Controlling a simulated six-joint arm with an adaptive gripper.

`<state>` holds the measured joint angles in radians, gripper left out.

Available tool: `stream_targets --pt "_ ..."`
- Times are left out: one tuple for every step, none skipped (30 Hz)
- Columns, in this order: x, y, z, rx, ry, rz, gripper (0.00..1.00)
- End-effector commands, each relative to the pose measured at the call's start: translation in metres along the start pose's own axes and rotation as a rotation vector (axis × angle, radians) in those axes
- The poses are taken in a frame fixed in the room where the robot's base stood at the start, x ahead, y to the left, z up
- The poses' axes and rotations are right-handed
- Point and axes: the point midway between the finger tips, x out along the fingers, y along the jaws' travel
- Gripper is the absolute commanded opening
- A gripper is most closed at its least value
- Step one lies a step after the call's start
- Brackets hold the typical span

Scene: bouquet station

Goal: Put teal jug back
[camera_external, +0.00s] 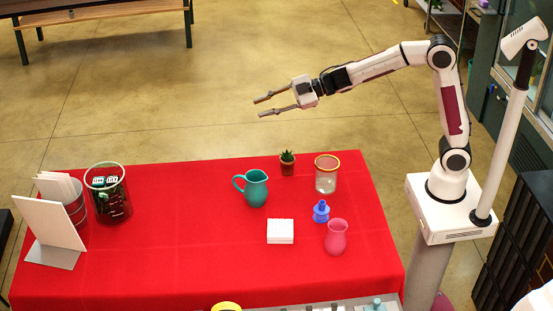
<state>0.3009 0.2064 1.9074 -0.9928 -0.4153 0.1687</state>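The teal jug (256,188) stands upright on the red table (180,240), behind its middle, with its handle to the left. My gripper (262,106) is open and empty, with its two fingers apart and pointing left. It is raised well clear of the table and appears above the jug in the picture. Nothing touches the jug.
Near the jug stand a potted succulent (287,163), a clear glass (326,175), a blue candlestick-like piece (321,211), a pink vase (336,237) and a white square block (280,231). The middle-left is clear.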

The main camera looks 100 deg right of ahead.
Motion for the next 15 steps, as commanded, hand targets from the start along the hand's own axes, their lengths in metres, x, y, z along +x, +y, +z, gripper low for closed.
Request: stream_targets --pt "-0.011 0.002 -0.004 0.015 -0.02 0.019 0.25" --pt "-0.017 0.003 -0.004 0.026 -0.036 0.031 0.25" --pt "-0.025 0.004 -0.005 0.041 -0.057 0.044 0.25" --pt "-0.032 0.004 -0.005 0.052 -0.072 0.053 0.25" --pt "-0.038 0.005 -0.005 0.064 -0.087 0.063 0.25" --pt "-0.047 0.005 -0.004 0.08 -0.108 0.074 0.25" --pt "-0.054 0.004 -0.004 0.092 -0.124 0.082 0.25" --pt "-0.061 0.004 -0.003 0.106 -0.14 0.089 0.25" --pt "-0.07 0.002 -0.002 0.123 -0.16 0.098 0.25" --pt "-0.077 0.001 -0.001 0.136 -0.177 0.103 0.25" --pt "-0.084 -0.001 0.0 0.15 -0.192 0.109 0.25" --pt "-0.093 -0.003 0.002 0.168 -0.214 0.114 0.25" --pt "-0.101 -0.006 0.004 0.181 -0.23 0.118 0.25" --pt "-0.108 -0.008 0.005 0.195 -0.244 0.121 0.25" --pt "-0.117 -0.012 0.007 0.214 -0.266 0.123 0.25"
